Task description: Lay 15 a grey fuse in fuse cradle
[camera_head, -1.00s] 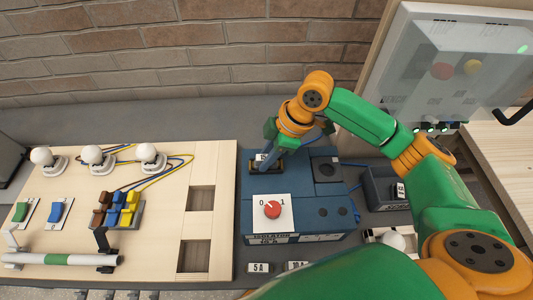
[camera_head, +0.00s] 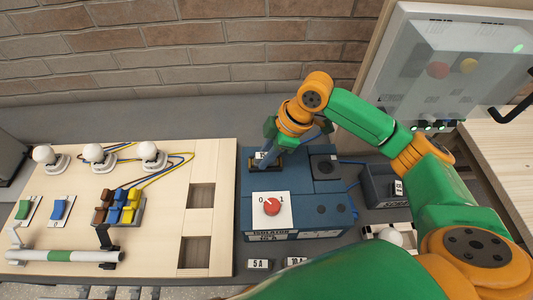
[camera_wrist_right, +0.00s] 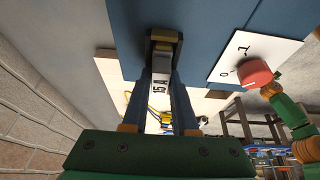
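The fuse cradle (camera_head: 281,166) is a dark recess with tan ends at the back left of the blue isolator box. My right gripper (camera_head: 262,166) points down into it and hides most of it. In the right wrist view, the gripper's blue fingers (camera_wrist_right: 168,68) are close together around a small grey piece (camera_wrist_right: 166,47), which looks like the fuse, at the dark cradle (camera_wrist_right: 152,48) with its brass-coloured contact. Whether the fuse is fully seated is hidden. My left gripper is not in view.
A red knob (camera_head: 272,207) on a white 0–1 plate stands on the isolator box (camera_head: 335,215) near the gripper. A wooden board (camera_head: 140,230) with bulbs, switches and wires lies left. "5 A" (camera_head: 258,264) and "10 A" (camera_head: 296,262) labels sit in front.

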